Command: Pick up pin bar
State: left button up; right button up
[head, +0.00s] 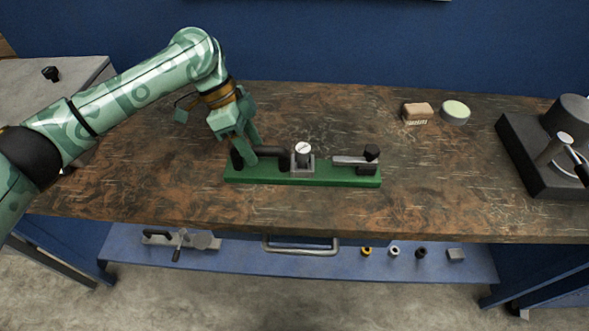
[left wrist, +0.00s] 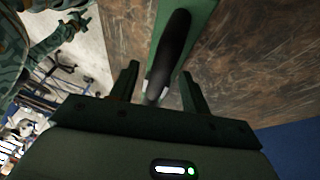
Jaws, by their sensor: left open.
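A green base (head: 310,173) lies on the worn brown table. It carries a dark bar (head: 268,151) on its left part, a grey block with a white round top (head: 302,155) in the middle, and a grey lever with a black knob (head: 358,160) on its right. I take the dark bar for the pin bar, but cannot be sure. My left gripper (head: 250,158) is over the base's left end, pointing down. In the left wrist view the open left gripper (left wrist: 160,84) has its fingers either side of the dark bar's end (left wrist: 171,48). Contact cannot be told.
A brown brush (head: 417,112) and a pale green round item (head: 455,111) are at the back right. A dark machine base (head: 535,160) stands at the right edge. A blue shelf (head: 230,256) below holds small parts. The table right of the green base is clear.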

pick_arm(q)
jog(key=x, duration=0.2)
jog(key=shift+f, duration=0.3)
jog(key=shift+r, duration=0.2)
grip_shut()
dwell(0.9)
